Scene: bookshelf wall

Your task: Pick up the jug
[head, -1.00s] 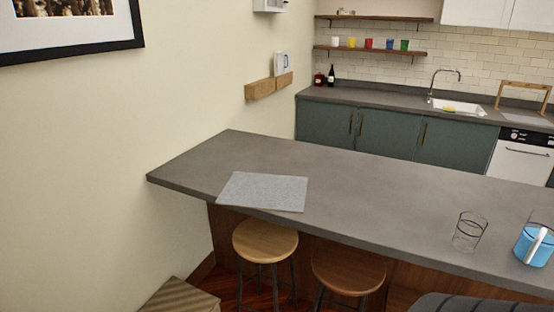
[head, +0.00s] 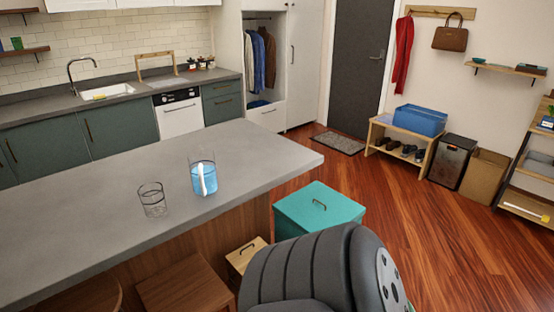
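The jug (head: 204,178) is clear with blue liquid in its lower part and a white handle facing me. It stands upright on the grey counter (head: 95,205), toward its right end. An empty clear glass (head: 152,200) stands just left of it, apart from it. Neither of my grippers shows in the head view. A dark, ribbed part of my own arm fills the bottom middle, below and right of the jug, and does not touch it.
Wooden stools (head: 184,287) stand under the counter's near edge. A teal box (head: 319,215) stands on the floor off the counter's right end. The wooden floor (head: 420,245) farther right is open. A bench with a blue bin (head: 420,120) stands by the far wall.

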